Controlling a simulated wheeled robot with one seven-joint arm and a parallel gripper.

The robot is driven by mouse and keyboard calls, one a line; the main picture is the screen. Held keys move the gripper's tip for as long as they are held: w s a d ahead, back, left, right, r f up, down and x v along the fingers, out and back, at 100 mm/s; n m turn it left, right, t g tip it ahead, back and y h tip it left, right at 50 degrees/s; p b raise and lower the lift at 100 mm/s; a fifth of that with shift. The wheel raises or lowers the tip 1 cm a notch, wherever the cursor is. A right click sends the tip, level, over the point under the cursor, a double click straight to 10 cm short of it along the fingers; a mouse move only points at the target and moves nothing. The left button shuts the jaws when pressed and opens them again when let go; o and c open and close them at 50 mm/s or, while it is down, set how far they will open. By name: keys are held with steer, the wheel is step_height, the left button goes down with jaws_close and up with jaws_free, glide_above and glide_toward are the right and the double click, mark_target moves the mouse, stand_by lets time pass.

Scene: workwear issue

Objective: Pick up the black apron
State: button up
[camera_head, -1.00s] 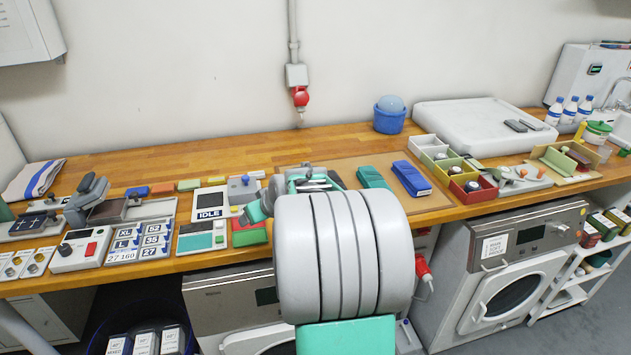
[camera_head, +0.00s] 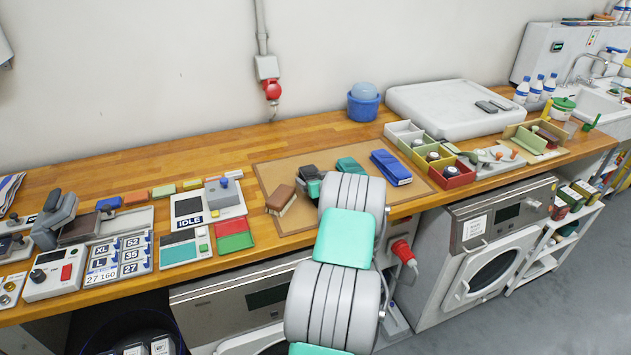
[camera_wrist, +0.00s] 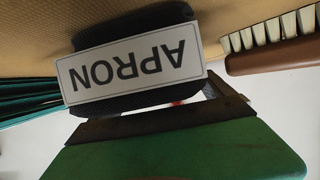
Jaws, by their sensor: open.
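The black apron (camera_wrist: 140,100) is a dark folded bundle with a white label reading APRON, upside down in the wrist view. In the head view the apron (camera_head: 308,173) lies on the tan mat (camera_head: 330,147), between a brown-handled brush and a teal folded item, partly covered by my arm. My gripper (camera_wrist: 165,127) is open; its green part with a dark edge fills the bottom of the wrist view, close to the apron. I cannot tell whether they touch. My arm hides most of the gripper in the head view.
The brush (camera_head: 281,199) lies just left of the apron. The teal folded item (camera_head: 350,166) and a blue one (camera_head: 390,168) lie to its right. Coloured bins (camera_head: 455,176) stand further right. A device marked IDLE (camera_head: 190,207) stands left. The mat's back is clear.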

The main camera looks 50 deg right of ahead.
steer(key=shift+w+d, duration=0.1)
steer(key=shift+w, duration=0.05)
steer(key=shift+c, duration=0.2)
steer(key=c, duration=1.7)
